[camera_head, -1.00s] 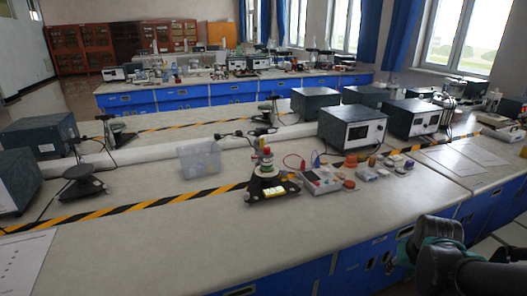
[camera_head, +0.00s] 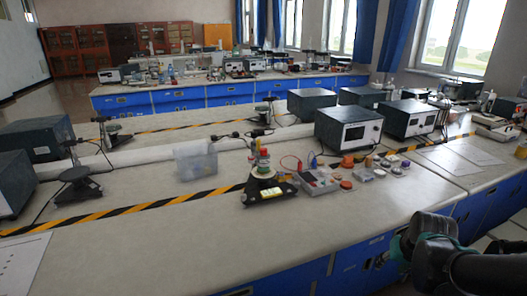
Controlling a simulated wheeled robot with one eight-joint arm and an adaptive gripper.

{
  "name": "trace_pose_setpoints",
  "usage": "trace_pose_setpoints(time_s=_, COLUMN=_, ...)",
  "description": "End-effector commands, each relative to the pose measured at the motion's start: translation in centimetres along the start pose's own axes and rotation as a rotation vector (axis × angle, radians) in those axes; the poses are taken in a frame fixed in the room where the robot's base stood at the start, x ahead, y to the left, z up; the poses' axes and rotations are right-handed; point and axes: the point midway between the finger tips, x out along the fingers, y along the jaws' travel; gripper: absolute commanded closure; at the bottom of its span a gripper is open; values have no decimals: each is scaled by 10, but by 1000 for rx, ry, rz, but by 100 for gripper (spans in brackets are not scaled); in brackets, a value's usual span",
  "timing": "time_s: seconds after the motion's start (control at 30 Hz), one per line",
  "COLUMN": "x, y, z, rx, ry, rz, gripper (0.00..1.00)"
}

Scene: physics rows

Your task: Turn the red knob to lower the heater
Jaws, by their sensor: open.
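A red spot shows on each, but I cannot tell which is the red knob. My gripper (camera_head: 388,257) is at the lower right, by the bench's front edge, well apart from both devices. It is open and empty; my arm partly hides it.
Small orange and white items (camera_head: 347,161) lie right of the control box. A clear plastic box (camera_head: 197,161) and grey instrument cases (camera_head: 348,129) stand behind. Striped tape (camera_head: 130,208) crosses the bench.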

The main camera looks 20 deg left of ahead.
Motion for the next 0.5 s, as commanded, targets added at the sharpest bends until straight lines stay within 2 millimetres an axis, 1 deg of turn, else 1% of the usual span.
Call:
trace_pose_setpoints(time_s=0.07, x=2, y=-22, z=-20, rx=-61, ry=16, rz=-78, gripper=54)
trace_pose_setpoints(time_s=0.17, x=4, y=-61, z=-52, rx=-172, ry=59, rz=-220, gripper=54)
trace_pose_setpoints(time_s=0.2, x=4, y=-79, z=-66, rx=-221, ry=84, rz=-281, gripper=54)
trace_pose_setpoints(time_s=0.27, x=4, y=-104, z=-86, rx=-289, ry=128, rz=-369, gripper=54)
trace_pose_setpoints(time_s=0.3, x=3, y=-121, z=-99, rx=-334, ry=160, rz=-425, gripper=54)
trace_pose_setpoints(time_s=0.5, x=-8, y=-199, z=-164, rx=-528, ry=370, rz=-681, gripper=54)
